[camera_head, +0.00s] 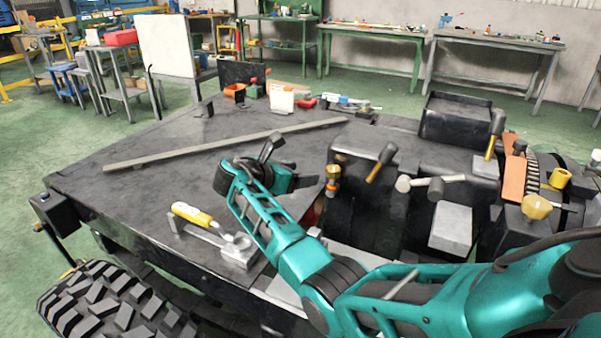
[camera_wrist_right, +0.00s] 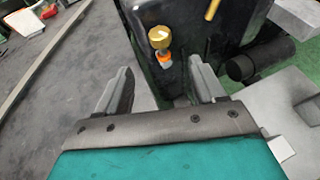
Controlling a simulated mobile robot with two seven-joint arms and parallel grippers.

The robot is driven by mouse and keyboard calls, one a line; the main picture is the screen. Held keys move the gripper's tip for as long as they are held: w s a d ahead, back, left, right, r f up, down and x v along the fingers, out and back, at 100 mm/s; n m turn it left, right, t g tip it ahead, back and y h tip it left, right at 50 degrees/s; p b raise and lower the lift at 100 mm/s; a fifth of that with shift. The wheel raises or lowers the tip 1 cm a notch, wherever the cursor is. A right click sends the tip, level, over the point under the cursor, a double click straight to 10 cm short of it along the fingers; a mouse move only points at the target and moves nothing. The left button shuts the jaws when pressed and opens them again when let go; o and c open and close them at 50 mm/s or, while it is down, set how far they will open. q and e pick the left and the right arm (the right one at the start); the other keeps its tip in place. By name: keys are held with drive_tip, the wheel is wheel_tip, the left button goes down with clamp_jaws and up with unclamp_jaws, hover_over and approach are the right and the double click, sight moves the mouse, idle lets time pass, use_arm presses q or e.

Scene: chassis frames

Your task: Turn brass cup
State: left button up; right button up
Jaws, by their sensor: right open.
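The brass cup (camera_head: 333,171) is a small gold, round-topped piece with an orange ring and a whitish part below it. It stands at the left side of a black block on the chassis. In the right wrist view, the brass cup (camera_wrist_right: 160,38) shows ahead of the fingers, near the middle between them. My right gripper (camera_head: 294,161) is open and empty, just left of the cup in the head view. In the wrist view, my right gripper (camera_wrist_right: 161,80) has its fingers spread wide, apart from the cup. My left gripper is not in view.
A yellow-handled tool (camera_head: 194,215) lies on the chassis plate at the front left. A long bar (camera_head: 225,147) lies across the plate. Hammer-like levers (camera_head: 381,162) and a yellow knob (camera_head: 537,206) stand to the right. The plate's left part is mostly clear.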

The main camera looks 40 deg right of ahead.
drive_tip(key=m+y+p, duration=0.6)
drive_tip(key=m+y, duration=0.4)
drive_tip(key=m, duration=2)
approach(333, 168)
drive_tip(key=shift+t, duration=0.3)
drive_tip(key=b+x, duration=0.1)
drive_tip(key=x, duration=0.2)
drive_tip(key=b+x, duration=0.1)
drive_tip(key=x, duration=0.2)
drive_tip(key=b+x, duration=0.1)
drive_tip(key=x, duration=0.1)
drive_tip(key=shift+s+d+f, duration=0.1)
drive_tip(key=shift+s+f, duration=0.1)
drive_tip(key=shift+f, duration=0.3)
drive_tip(key=shift+c, duration=0.5)
